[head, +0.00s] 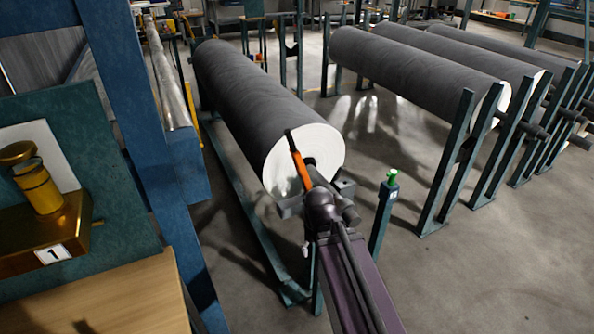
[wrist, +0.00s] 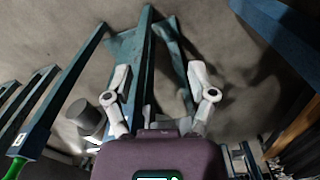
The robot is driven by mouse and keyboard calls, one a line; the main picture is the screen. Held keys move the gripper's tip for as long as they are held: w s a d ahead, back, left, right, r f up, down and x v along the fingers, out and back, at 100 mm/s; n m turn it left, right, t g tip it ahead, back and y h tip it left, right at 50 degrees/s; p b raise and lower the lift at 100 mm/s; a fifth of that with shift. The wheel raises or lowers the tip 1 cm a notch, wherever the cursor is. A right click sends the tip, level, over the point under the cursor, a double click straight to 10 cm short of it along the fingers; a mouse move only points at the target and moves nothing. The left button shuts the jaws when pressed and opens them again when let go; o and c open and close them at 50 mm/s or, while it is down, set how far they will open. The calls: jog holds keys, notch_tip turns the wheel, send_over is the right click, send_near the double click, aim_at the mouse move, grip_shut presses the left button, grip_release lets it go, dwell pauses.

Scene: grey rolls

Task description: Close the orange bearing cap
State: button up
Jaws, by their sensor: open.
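The orange bearing cap (head: 300,163) shows in the head view as a narrow orange bar with a dark tip. It stands raised and tilted in front of the white end of the nearest grey roll (head: 255,115). A dark shaft stub and a grey bearing block (head: 345,187) are beside its lower end, partly hidden by my arm. My gripper (wrist: 158,70) is open and empty, with two pale fingers spread above a teal stand in the wrist view. I cannot make out the cap in the wrist view.
A teal post with a green button (head: 391,178) stands close to the right of my arm. Several more grey rolls (head: 415,65) rest on teal stands at the right. A blue column (head: 140,130) and a wooden bench (head: 100,300) are at the left. Floor is clear at the lower right.

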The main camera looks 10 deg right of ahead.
jog(key=shift+w+r+p, duration=0.2)
jog(key=shift+r+p, duration=0.1)
jog(key=c, duration=0.7)
jog(key=w+r+n+p, duration=0.1)
jog(key=r+p, duration=0.1)
jog(key=w+a+r+n+h+p, duration=0.1)
jog(key=w+r+n+p, duration=0.1)
jog(key=w+r+n+h+p, duration=0.1)
jog(key=w+r+n+p, duration=0.1)
jog(key=shift+a+r, duration=0.15)
jog(key=shift+r, duration=0.2)
grip_shut()
jog(key=w+a+r+n+t+h+p, duration=0.1)
jog(key=w+a+r+n+p, duration=0.3)
jog(key=r, duration=0.4)
jog(key=w+a+r+n+t+h+p, duration=0.1)
jog(key=w+a+r+n+h+p, duration=0.2)
jog(key=w+r+n+p, duration=0.3)
jog(key=w+a+r+n+t+h+p, duration=0.2)
jog(key=w+a+r+n+p, duration=0.3)
jog(key=r+n+p, duration=0.3)
notch_tip(320, 180, up, 2)
jog(key=shift+r+h, duration=0.25)
jog(key=shift+h, duration=0.25)
jog(key=shift+a, duration=0.1)
